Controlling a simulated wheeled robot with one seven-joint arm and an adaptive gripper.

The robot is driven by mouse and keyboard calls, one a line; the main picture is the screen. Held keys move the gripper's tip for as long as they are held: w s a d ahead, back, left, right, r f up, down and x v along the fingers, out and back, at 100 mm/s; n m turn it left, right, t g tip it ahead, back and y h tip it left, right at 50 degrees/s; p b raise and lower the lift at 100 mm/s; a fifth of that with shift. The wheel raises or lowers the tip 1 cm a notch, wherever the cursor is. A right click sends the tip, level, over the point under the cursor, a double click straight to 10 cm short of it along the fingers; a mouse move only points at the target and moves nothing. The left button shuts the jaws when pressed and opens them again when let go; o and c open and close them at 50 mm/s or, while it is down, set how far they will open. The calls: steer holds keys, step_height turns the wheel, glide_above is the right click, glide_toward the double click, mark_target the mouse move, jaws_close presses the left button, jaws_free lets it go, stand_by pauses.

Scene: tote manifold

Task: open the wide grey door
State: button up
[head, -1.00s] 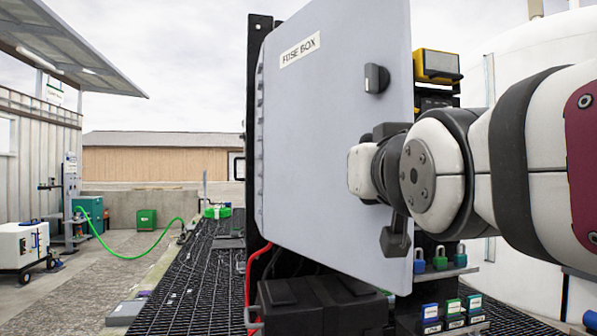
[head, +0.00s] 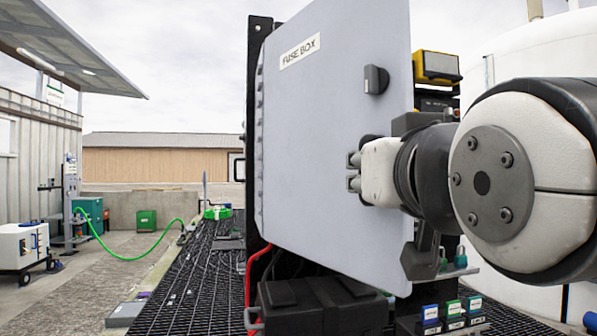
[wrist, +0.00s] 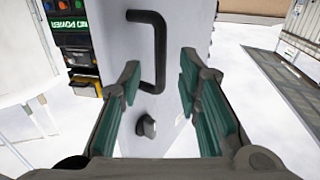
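The wide grey door (head: 320,130), labelled FUSE BOX, fills the middle of the head view. It has a dark knob (head: 376,79) near its upper right edge. In the wrist view the door (wrist: 170,100) shows a black bar handle (wrist: 150,48) and the same knob (wrist: 148,126). My gripper (wrist: 160,76) is open, with its green-padded fingers apart and nothing between them. The handle appears beyond the fingertips, not gripped. In the head view my wrist and arm hide the handle. I cannot tell whether the door is ajar.
A black box (head: 320,305) sits below the door on dark grating (head: 190,285). A white tank (head: 525,60) stands at right. The grating to the left is mostly clear.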

steer(key=s, duration=0.6)
steer(key=shift+s, duration=0.35)
